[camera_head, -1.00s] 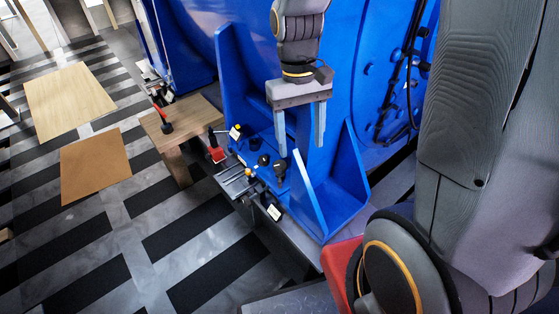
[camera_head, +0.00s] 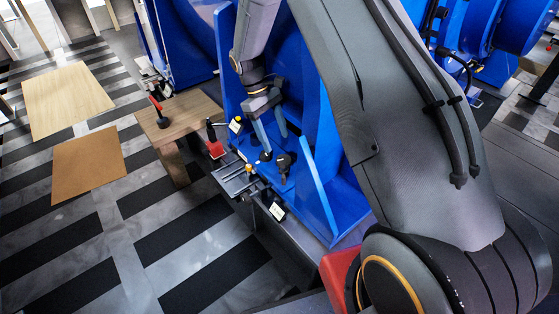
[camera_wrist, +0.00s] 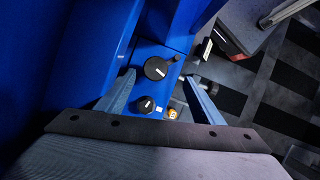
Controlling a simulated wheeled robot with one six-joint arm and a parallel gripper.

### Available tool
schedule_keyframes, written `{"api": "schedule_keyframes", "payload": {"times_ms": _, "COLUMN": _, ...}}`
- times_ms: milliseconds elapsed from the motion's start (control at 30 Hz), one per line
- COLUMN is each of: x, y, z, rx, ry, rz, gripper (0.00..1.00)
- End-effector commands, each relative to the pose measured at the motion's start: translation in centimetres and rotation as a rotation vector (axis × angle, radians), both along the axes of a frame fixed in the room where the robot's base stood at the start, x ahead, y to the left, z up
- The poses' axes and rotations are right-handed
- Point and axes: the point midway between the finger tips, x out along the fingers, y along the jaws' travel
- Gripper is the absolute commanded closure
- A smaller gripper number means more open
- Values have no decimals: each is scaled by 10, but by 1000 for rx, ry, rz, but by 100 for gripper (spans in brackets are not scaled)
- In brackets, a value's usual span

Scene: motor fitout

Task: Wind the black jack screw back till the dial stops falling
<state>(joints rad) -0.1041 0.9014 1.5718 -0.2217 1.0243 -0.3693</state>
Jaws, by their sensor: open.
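Two black knobs sit low on the blue motor foot. In the wrist view, one is a round black knob with a side handle (camera_wrist: 156,68), the other a smaller black knob (camera_wrist: 145,105); both bear white marks. I cannot tell which is the jack screw. In the head view, black knobs show at the foot (camera_head: 284,161) and close by a fingertip (camera_head: 265,156). My gripper (camera_head: 275,145) is open and empty, pointing down above them. In the wrist view, the handled knob appears between its fingertips (camera_wrist: 159,78). No dial reading can be made out.
A red block with a black top (camera_head: 216,149) stands beside the foot, near a wooden table (camera_head: 185,120) bearing a red-handled tool (camera_head: 157,110). A brass-coloured knob (camera_wrist: 172,113) lies near the smaller knob. Blue upright plates (camera_head: 322,190) flank the gripper.

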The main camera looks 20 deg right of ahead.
Motion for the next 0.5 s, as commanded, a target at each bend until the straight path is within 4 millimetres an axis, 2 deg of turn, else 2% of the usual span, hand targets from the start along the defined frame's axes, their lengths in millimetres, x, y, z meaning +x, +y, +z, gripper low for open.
{"api": "schedule_keyframes", "payload": {"times_ms": 133, "x": 7, "y": -6, "z": -13, "rx": -2, "ry": 1, "rz": 14, "gripper": 38}}
{"api": "schedule_keyframes", "payload": {"times_ms": 500, "x": -10, "y": -18, "z": -61, "rx": -3, "ry": 3, "rz": 14, "gripper": 38}}
